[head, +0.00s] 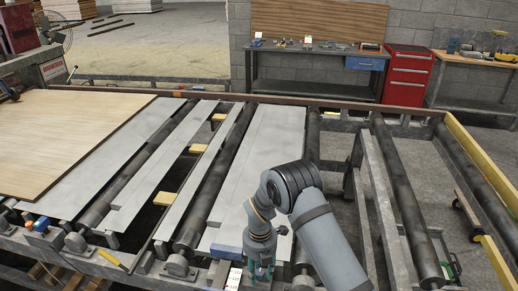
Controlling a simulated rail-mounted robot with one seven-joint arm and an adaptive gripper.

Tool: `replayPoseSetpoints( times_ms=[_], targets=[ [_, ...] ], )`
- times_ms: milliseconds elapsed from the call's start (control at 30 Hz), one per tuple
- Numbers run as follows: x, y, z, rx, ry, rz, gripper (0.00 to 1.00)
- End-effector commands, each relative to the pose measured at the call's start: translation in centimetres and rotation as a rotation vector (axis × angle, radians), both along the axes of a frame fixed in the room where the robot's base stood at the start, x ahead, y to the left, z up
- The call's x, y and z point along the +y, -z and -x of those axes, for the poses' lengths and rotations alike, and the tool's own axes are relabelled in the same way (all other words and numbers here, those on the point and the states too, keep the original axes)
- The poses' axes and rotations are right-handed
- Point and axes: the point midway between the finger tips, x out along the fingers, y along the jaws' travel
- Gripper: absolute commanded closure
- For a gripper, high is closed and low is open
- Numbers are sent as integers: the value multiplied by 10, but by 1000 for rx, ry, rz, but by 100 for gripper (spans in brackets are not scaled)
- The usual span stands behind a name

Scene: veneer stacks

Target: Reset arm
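My arm comes up from the bottom right of the head view and bends over, so that my gripper (262,272) points down near the front edge of the roller table. Its dark fingers with teal parts are small and partly cut off by the bottom of the picture. I cannot tell whether they are open or shut. A blue block (229,239) is just left of the gripper, at the near end of a grey metal plate (262,150). I cannot tell whether the gripper touches the block.
A wooden veneer sheet (65,135) lies at the left of the conveyor. Dark rollers (408,195) and open frame gaps are on the right, with a yellow rail (480,165) beyond. A workbench (315,60) and a red tool cabinet (408,75) stand behind.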

Motion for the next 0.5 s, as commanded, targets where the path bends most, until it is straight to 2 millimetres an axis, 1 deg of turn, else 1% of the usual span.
replayPoseSetpoints(
  times_ms=[33, 200, 500],
  targets=[
    [1, -3, -1, -4, 34, -2, 62],
    [0, -4, -1, -3, 110, -1, 62],
    [0, -4, -1, -3, 125, -1, 62]
  ],
)
